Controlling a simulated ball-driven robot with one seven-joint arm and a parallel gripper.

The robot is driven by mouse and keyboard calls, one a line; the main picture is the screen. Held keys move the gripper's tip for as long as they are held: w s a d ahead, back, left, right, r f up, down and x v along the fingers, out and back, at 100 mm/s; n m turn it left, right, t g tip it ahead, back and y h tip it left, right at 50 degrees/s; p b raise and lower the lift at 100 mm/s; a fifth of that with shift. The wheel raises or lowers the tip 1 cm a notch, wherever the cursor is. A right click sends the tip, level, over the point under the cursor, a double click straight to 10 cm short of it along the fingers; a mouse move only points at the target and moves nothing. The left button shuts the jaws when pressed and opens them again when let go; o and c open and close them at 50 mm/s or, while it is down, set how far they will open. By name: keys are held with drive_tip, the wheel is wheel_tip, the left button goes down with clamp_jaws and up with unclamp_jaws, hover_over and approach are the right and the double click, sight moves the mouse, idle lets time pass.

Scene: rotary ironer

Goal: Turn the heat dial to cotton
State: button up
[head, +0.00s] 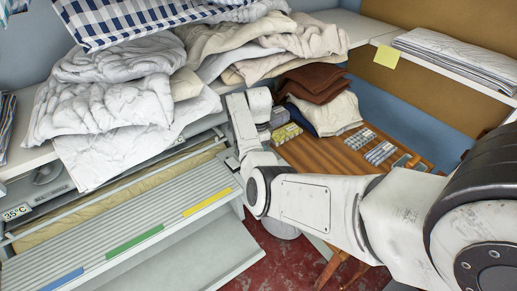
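The rotary ironer (120,225) fills the lower left, with a ribbed pale front and blue, green and yellow strips along its edge. My gripper's fingers cannot be made out there.
Crumpled white quilts (110,85) and beige cloths (270,40) lie on the shelf above the ironer and overhang its panel. A wooden table (320,150) with folded cloths and small packs stands beyond my arm. Red floor (280,255) shows between.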

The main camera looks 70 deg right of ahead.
idle(0.4)
drive_tip(key=o, duration=1.1)
drive_tip(key=shift+c, duration=0.2)
